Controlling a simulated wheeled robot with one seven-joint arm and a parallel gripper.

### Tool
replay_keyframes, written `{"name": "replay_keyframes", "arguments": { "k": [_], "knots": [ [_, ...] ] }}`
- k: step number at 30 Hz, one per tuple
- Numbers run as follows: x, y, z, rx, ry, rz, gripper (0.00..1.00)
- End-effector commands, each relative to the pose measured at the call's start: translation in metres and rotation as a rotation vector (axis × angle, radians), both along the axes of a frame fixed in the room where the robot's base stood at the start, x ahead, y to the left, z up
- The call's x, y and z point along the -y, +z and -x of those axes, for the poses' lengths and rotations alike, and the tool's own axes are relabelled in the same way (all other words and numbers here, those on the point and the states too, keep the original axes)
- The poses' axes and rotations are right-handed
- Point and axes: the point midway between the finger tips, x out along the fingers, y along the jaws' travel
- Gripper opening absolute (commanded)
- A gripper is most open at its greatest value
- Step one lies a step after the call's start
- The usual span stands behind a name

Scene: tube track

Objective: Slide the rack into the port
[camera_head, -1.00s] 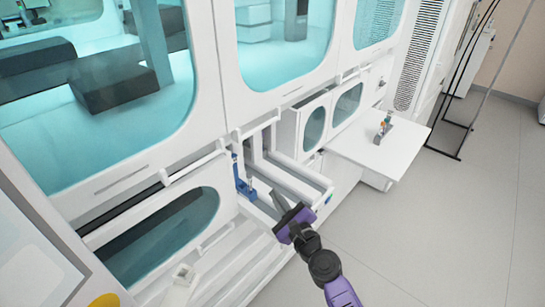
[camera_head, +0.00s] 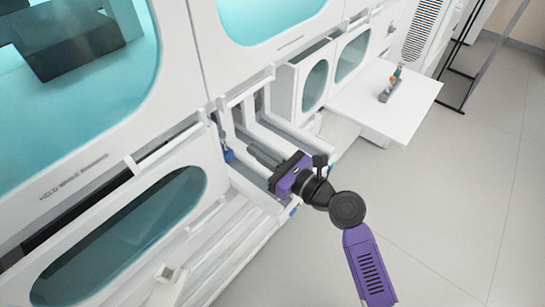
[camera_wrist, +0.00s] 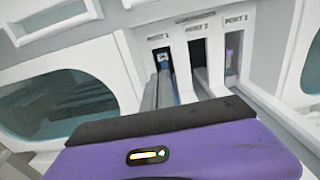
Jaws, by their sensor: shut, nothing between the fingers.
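Three narrow upright port slots stand side by side in the white machine wall; in the wrist view they are labelled PORT 1 (camera_wrist: 163,70), PORT 2 (camera_wrist: 196,62) and PORT 3 (camera_wrist: 233,58). A small blue piece (camera_head: 228,153) sits low at the left slot in the head view, possibly the rack. Another bluish-purple piece (camera_wrist: 231,62) shows in PORT 3. The PORT 2 opening looks dark and empty. My gripper (camera_head: 262,154) is shut and empty, its dark fingers over the tracks in front of the slots. In the wrist view its purple body hides the fingertips.
A white side table (camera_head: 415,100) at the right bears a small grey object with an orange top (camera_head: 390,88). White rails and low frames surround the tracks. A rounded teal window panel (camera_head: 120,240) lies at lower left. The grey floor (camera_head: 450,210) at right is clear.

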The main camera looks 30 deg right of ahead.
Motion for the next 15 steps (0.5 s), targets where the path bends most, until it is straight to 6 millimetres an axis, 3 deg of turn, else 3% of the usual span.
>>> {"name": "replay_keyframes", "arguments": {
  "k": [6,15],
  "knots": [
    [-0.013,0.001,-0.038,0.002,0.002,0.002,0.0],
    [-0.02,0.0,-0.061,0.0,0.0,0.001,0.0]
  ]
}}
